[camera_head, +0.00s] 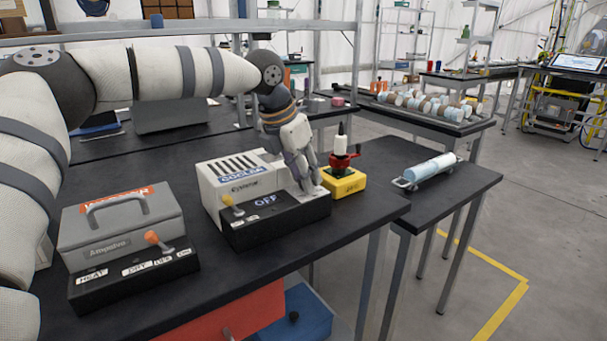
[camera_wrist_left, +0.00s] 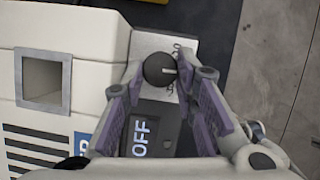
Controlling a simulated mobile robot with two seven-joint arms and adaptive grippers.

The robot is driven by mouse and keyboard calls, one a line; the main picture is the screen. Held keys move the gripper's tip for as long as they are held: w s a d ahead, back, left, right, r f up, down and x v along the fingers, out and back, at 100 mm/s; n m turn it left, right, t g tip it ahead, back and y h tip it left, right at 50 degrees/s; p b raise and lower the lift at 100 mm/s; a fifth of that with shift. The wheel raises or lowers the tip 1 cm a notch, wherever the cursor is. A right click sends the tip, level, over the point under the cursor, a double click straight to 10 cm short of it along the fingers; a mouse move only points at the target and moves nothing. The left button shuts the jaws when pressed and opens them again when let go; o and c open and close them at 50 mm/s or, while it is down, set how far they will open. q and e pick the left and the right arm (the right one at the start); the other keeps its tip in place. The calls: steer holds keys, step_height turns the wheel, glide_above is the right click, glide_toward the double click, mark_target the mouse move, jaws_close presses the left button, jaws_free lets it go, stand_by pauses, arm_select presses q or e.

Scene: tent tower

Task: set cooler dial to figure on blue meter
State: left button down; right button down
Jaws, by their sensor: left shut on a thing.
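The white cooler-like box (camera_head: 232,176) with a slotted top, blue label and black base stands on the black table. Its base carries a yellow lever (camera_head: 232,210) and an "OFF" display, which also shows in the left wrist view (camera_wrist_left: 142,137). A dark round dial (camera_wrist_left: 159,68) with a light pointer line sits on a white marked plate beside that display; its figures are too small to read. My left gripper (camera_head: 310,188) reaches down at the box's right end, its purple-padded fingers closed on the dial. I cannot make out a blue meter. My right gripper is out of view.
A grey box (camera_head: 120,225) with an orange lever stands at left on the table. A yellow block (camera_head: 345,184) with a red and white device is close right of my gripper. A blue-white cylinder (camera_head: 430,170) lies on a rack. Floor at right is clear.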

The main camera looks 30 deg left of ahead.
arm_select(q)
steer(key=shift+f, duration=0.1)
stand_by(0.4)
steer(key=c, duration=1.3)
jaws_free()
steer(key=shift+o, duration=0.3)
